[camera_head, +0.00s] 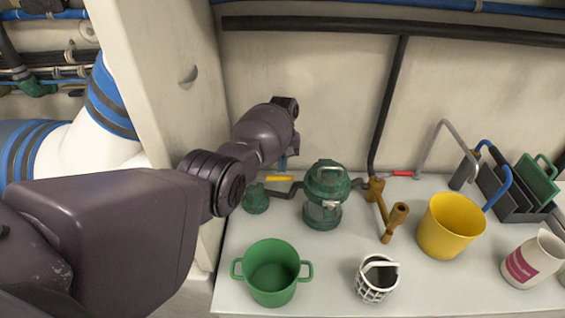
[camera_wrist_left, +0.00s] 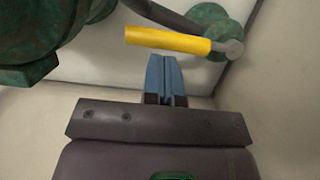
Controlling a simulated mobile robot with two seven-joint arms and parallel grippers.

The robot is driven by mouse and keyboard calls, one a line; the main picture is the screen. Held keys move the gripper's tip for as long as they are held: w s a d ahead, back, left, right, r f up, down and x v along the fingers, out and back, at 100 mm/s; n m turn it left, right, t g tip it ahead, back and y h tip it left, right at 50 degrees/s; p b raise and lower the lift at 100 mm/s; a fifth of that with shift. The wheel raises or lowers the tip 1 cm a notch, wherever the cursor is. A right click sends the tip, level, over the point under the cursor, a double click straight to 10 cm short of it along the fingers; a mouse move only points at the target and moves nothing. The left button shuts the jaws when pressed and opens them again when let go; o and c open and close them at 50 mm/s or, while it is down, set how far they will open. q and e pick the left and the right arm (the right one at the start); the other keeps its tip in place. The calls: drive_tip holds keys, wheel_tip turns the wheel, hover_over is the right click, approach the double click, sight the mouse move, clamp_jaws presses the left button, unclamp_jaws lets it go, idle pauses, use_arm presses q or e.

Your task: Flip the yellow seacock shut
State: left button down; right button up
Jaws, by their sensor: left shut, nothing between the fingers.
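The yellow seacock handle (camera_head: 279,178) sits between a green valve body (camera_head: 256,198) and a larger green strainer (camera_head: 325,192) near the back wall. In the left wrist view the yellow handle (camera_wrist_left: 168,40) lies nearly level across the top, joined by a grey pivot to the green valve (camera_wrist_left: 212,22) at its right. My left gripper (camera_head: 284,162) reaches in above the handle, close to the wall. Its blue fingers (camera_wrist_left: 165,78) are shut and empty, just below the handle in the wrist view, with a small gap showing. My right gripper is not in view.
A green pot (camera_head: 272,274), a white basket (camera_head: 376,279), a yellow bucket (camera_head: 450,226) and a brass fitting (camera_head: 388,212) stand on the white surface. A red-handled valve (camera_head: 401,173) is farther right. A pale upright panel (camera_head: 165,100) stands beside my left arm.

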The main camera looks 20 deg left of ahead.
use_arm(q)
drive_tip(key=shift+s+d+m+p, duration=0.2)
drive_tip(key=shift+s+m+p, duration=0.05)
drive_tip(key=shift+m+p, duration=0.15)
drive_tip(key=shift+s, duration=0.1)
